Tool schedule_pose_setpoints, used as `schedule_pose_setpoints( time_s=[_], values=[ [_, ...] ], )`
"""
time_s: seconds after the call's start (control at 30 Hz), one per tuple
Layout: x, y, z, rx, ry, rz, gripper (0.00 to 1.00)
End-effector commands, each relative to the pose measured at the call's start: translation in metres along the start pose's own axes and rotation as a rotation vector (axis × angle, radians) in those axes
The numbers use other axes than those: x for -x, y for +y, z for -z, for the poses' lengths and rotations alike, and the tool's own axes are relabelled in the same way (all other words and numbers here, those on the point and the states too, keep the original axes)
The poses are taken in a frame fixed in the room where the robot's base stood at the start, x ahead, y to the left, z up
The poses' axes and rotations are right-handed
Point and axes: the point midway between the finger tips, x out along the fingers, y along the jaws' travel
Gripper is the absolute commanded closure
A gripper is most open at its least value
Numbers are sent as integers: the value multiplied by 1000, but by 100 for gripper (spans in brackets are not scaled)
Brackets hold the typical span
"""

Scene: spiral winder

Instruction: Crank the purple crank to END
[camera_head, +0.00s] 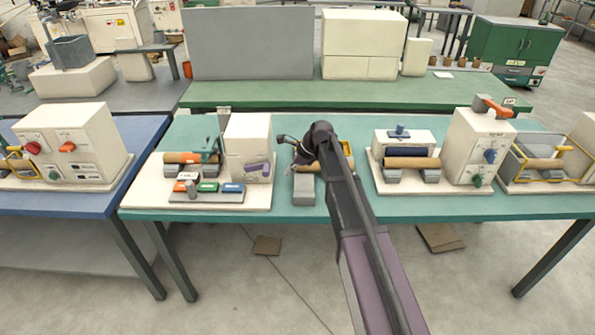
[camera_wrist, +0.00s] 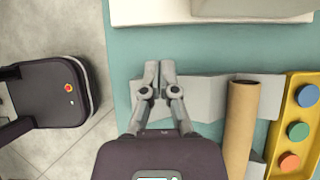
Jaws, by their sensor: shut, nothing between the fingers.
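The purple crank (camera_head: 258,168) is on the front face of a white upright box (camera_head: 248,138), which stands on a pale board on the teal table. Two small labels mark the box face, but their words are too small to read. My gripper (camera_head: 283,139) is to the right of the box in the head view, apart from the crank. In the wrist view my gripper (camera_wrist: 159,72) has its fingertips together, with nothing between them, above grey blocks. The crank does not show in the wrist view.
A cardboard tube (camera_wrist: 240,130) and a yellow tray (camera_wrist: 290,165) with coloured knobs lie near my gripper. A panel with orange, green and blue parts (camera_head: 207,189) sits left of the crank. Another machine (camera_head: 480,145) stands to the right.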

Motion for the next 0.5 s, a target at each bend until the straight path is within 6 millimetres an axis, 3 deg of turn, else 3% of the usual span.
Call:
schedule_pose_setpoints(
  time_s=[0.1,0.5],
  values=[
    [-15,0,2,1,0,-1,100],
    [-45,0,1,0,0,-1,100]
  ],
)
